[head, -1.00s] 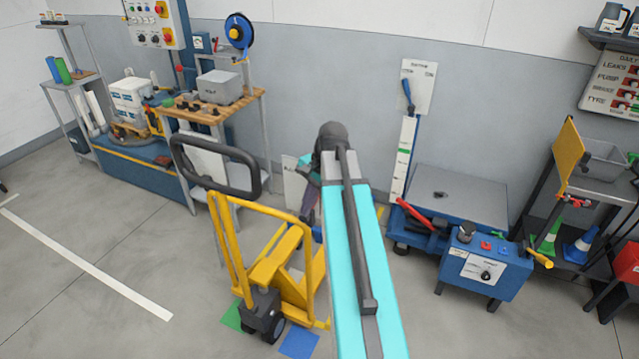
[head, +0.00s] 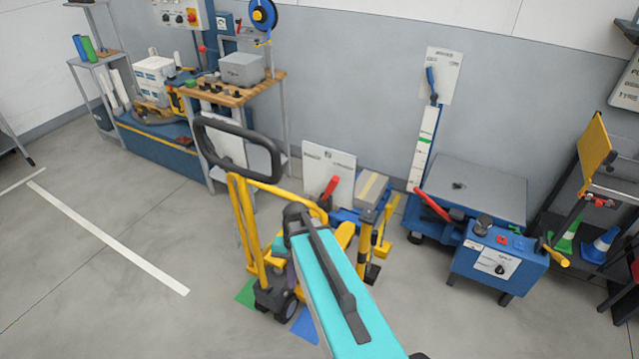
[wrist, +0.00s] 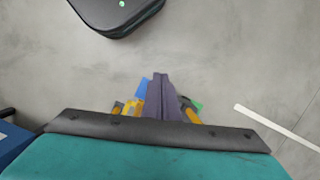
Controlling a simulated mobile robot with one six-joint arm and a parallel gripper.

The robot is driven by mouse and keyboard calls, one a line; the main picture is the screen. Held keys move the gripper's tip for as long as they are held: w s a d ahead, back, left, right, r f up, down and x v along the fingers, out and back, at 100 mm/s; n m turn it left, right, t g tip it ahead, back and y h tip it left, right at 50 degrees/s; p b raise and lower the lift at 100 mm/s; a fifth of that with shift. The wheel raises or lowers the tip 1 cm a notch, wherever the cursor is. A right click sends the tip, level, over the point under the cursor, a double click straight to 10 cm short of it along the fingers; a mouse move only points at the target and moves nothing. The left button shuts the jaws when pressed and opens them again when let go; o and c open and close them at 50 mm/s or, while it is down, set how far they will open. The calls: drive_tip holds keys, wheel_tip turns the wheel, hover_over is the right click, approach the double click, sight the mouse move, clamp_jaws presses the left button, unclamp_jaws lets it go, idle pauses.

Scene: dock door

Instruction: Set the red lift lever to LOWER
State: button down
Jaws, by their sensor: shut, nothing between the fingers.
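Two red levers show in the head view. One red lever (head: 329,188) stands tilted in front of a white labelled board (head: 328,169), behind the yellow pallet truck. The other red lever (head: 432,205) slants up to the left beside the blue lift table (head: 475,188). The lettering is too small to read, so I cannot tell which one is marked LOWER. My gripper (wrist: 160,85) shows in the wrist view as purple-grey fingers held together, pointing over bare floor and empty. In the head view my arm hides most of it, and it is clear of both levers.
A yellow pallet truck (head: 240,205) with a black loop handle stands left of my arm. A blue control box (head: 497,264) stands before the lift table. A blue lever (head: 431,82) is on the wall panel. A workbench (head: 235,90) is at back left. Left floor is open.

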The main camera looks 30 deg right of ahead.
drive_tip(key=s+a+f+n+g, duration=0.1)
drive_tip(key=s+a+f+n, duration=0.2)
drive_tip(key=s+f, duration=0.2)
drive_tip(key=s+a+f+n+g+h+p, duration=0.1)
drive_tip(key=s+a+f+n, duration=0.2)
drive_tip(key=s, duration=0.6)
drive_tip(key=s+a+f+n+g+h, duration=0.1)
drive_tip(key=s+a+f+n, duration=0.1)
drive_tip(key=s+a+f, duration=0.3)
drive_tip(key=s+f, duration=0.3)
drive_tip(key=shift+n+g+p, duration=0.3)
drive_tip(key=shift+n, duration=0.1)
drive_tip(key=shift+f, duration=0.1)
drive_tip(key=shift+a, duration=0.1)
